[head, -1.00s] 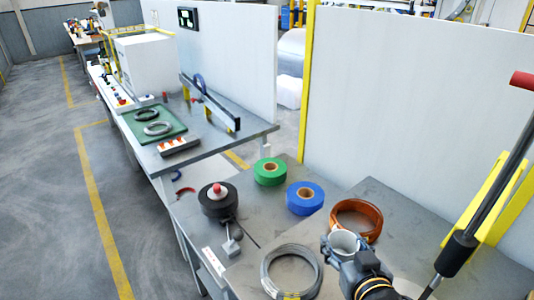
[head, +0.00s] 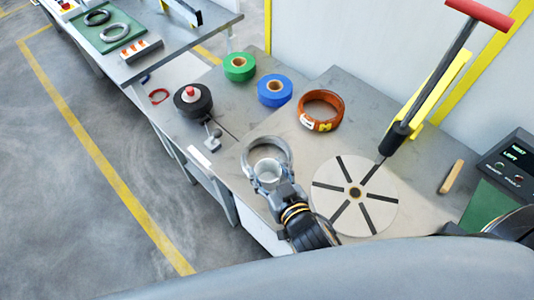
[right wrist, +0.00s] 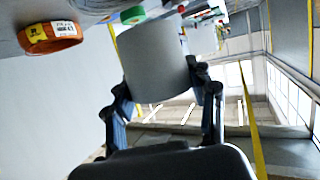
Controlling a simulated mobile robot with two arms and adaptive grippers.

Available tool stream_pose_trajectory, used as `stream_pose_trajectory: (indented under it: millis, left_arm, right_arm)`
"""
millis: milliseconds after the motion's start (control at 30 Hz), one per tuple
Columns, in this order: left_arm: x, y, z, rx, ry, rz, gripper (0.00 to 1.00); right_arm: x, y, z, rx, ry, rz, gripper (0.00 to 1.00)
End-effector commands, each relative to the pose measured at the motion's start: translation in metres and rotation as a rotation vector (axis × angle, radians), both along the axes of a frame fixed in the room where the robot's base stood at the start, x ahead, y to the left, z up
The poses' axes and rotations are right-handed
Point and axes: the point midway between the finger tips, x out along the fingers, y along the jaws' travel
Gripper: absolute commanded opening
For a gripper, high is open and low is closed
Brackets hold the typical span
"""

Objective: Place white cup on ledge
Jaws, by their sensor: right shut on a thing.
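My right gripper (head: 268,184) is shut on the white cup (head: 267,169), with a finger on either side of it. In the right wrist view the cup (right wrist: 158,65) fills the space between the two dark fingers (right wrist: 164,95). I cannot tell how high the cup is above the table. I cannot tell which surface is the ledge. My left gripper is not in view.
A slotted disc (head: 336,207) with an upright red-handled lever (head: 440,70) stands to the right. An orange coil (head: 320,111), blue tape roll (head: 275,90), green tape roll (head: 239,67) and black roll (head: 193,103) lie behind. A control box (head: 510,160) is at far right.

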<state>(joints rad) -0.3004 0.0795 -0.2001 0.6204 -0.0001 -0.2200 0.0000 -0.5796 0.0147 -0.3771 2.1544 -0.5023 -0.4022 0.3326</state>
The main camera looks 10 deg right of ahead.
Motion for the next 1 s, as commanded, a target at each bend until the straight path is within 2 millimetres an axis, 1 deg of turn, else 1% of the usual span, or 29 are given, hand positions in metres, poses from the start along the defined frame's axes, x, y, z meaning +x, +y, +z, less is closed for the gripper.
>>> stream_pose_trajectory:
  millis: [33,100,367,400,433,600,700,867,1000]
  left_arm:
    - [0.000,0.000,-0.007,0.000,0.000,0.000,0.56]
    - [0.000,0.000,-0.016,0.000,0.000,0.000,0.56]
    - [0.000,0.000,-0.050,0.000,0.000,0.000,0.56]
    - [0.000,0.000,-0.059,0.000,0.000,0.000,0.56]
    - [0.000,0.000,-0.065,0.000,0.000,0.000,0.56]
    - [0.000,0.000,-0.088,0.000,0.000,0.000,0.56]
    - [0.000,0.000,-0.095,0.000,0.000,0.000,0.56]
    - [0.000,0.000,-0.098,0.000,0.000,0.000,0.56]
    - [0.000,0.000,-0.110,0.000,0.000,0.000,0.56]
  right_arm:
    - [0.009,-0.002,-0.007,-0.004,-0.006,0.002,0.25]
    - [0.024,-0.005,-0.015,-0.004,-0.008,0.002,0.25]
    - [0.087,-0.018,-0.044,-0.005,-0.007,0.000,0.25]
    - [0.090,-0.018,-0.055,-0.004,-0.003,0.000,0.25]
    - [0.093,-0.019,-0.060,-0.003,-0.003,0.000,0.25]
    - [0.112,-0.023,-0.081,-0.001,-0.001,-0.001,0.25]
    - [0.119,-0.024,-0.087,-0.002,-0.001,0.000,0.25]
    - [0.123,-0.025,-0.089,-0.001,-0.001,0.000,0.25]
    - [0.130,-0.026,-0.101,-0.001,0.000,-0.001,0.25]
